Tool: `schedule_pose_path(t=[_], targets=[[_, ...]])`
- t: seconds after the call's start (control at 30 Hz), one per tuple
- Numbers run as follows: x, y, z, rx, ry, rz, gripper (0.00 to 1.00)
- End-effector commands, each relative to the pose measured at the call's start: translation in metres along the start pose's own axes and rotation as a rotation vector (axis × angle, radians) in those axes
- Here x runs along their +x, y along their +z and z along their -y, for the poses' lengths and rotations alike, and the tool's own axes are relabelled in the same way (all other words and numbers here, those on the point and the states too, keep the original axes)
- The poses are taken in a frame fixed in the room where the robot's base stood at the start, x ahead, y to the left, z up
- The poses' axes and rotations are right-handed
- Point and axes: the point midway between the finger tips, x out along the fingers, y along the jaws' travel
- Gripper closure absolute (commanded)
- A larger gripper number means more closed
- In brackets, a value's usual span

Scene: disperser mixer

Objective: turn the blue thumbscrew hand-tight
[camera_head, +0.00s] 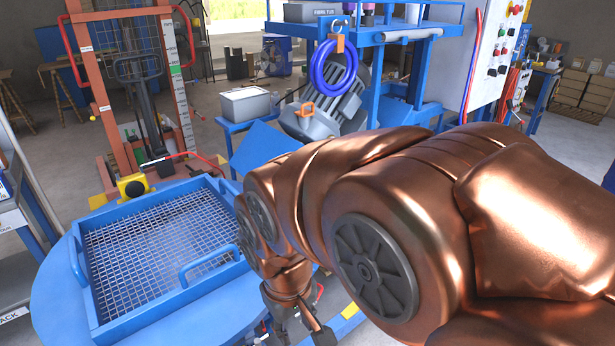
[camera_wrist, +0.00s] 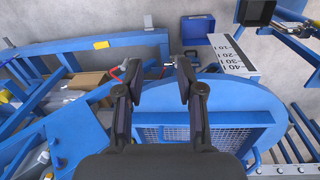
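I cannot pick out the blue thumbscrew for certain in either view; many parts here are blue and my arm hides part of the head view. My gripper (camera_wrist: 157,68) is open in the wrist view, with two dark fingers apart and nothing seen between them. In the head view my gripper (camera_head: 298,325) is at the bottom middle, low beside the right edge of the round blue platform (camera_head: 52,285), and partly cut off by the frame's edge. In the wrist view the blue rounded body (camera_wrist: 262,98) lies beyond and below the fingers.
A blue tray (camera_head: 165,318) with wire mesh and raised handles sits on the platform. An orange lift frame (camera_head: 85,75) stands behind it. A grey motor (camera_head: 325,110) is beyond my arm. The wrist view shows a numbered white scale (camera_wrist: 232,58), a red handle (camera_wrist: 117,73) and a cardboard box (camera_wrist: 88,80).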

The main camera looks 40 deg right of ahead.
Motion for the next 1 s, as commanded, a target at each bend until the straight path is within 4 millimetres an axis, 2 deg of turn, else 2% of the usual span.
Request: schedule_pose_path(t=[0.03,0.2,0.4,0.6,0.7,0.83,1.0], targets=[[0.009,-0.024,-0.02,0.044,0.039,-0.06,0.62],[0.009,-0.108,-0.102,0.147,0.201,-0.307,0.62],[-0.008,-0.182,-0.2,0.183,0.403,-0.563,0.62],[-0.032,-0.235,-0.283,0.13,0.587,-0.783,0.62],[-0.039,-0.256,-0.317,0.075,0.659,-0.876,0.62],[-0.046,-0.278,-0.349,-0.022,0.73,-0.992,0.62],[-0.039,-0.299,-0.377,-0.17,0.768,-1.125,0.62]])
